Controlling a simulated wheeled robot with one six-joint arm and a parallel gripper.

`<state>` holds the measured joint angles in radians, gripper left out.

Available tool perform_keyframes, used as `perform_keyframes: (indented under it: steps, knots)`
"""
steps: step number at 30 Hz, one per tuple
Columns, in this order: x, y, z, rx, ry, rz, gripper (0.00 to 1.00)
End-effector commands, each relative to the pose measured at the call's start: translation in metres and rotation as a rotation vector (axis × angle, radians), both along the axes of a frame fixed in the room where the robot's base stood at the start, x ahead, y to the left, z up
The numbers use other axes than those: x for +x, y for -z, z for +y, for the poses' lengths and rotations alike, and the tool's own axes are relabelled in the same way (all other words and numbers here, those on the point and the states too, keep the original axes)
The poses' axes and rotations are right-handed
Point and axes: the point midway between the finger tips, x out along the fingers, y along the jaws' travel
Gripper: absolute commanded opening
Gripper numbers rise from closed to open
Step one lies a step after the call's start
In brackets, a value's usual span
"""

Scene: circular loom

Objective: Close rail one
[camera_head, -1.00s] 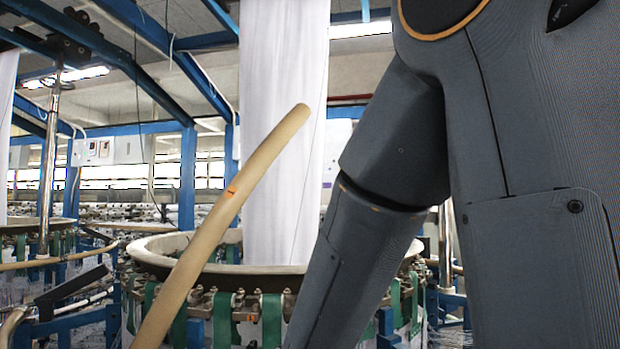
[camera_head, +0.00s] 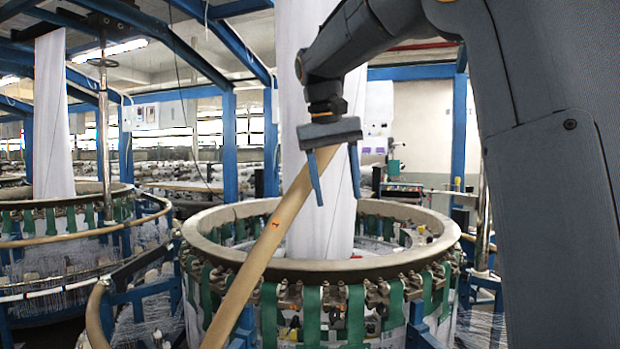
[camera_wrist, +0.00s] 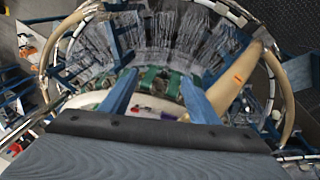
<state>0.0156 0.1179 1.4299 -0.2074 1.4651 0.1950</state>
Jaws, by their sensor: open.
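A tan rail (camera_head: 262,255) with an orange mark stands raised at a slant in front of the loom ring, its upper end leaning right. My gripper (camera_head: 338,200) is open and points down at that upper end, with its two blue fingers hanging by it. The rail's tip is partly hidden around the fingers, and I cannot tell whether it touches them. In the wrist view the rail (camera_wrist: 222,90) runs beside and partly behind the right finger, not clearly between the fingers. My gripper (camera_wrist: 158,76) shows nothing held there.
The loom's pale ring (camera_head: 350,270), with green straps below it, lies behind the rail. A white fabric column (camera_head: 320,235) rises from its centre. Another loom (camera_head: 70,240) stands at the left. A blue post (camera_head: 271,150) stands behind.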

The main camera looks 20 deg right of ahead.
Motion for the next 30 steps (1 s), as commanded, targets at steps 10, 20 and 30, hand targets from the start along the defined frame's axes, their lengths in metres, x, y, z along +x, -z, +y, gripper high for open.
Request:
perform_keyframes:
  steps: [10, 20, 30]
  knots:
    - [-0.003, -0.11, -0.001, -0.024, 0.182, -0.048, 0.56]
    - [0.026, -0.089, 0.039, -0.004, 0.551, -0.101, 0.56]
    - [0.057, -0.052, 0.081, -0.037, 0.957, -0.198, 0.56]
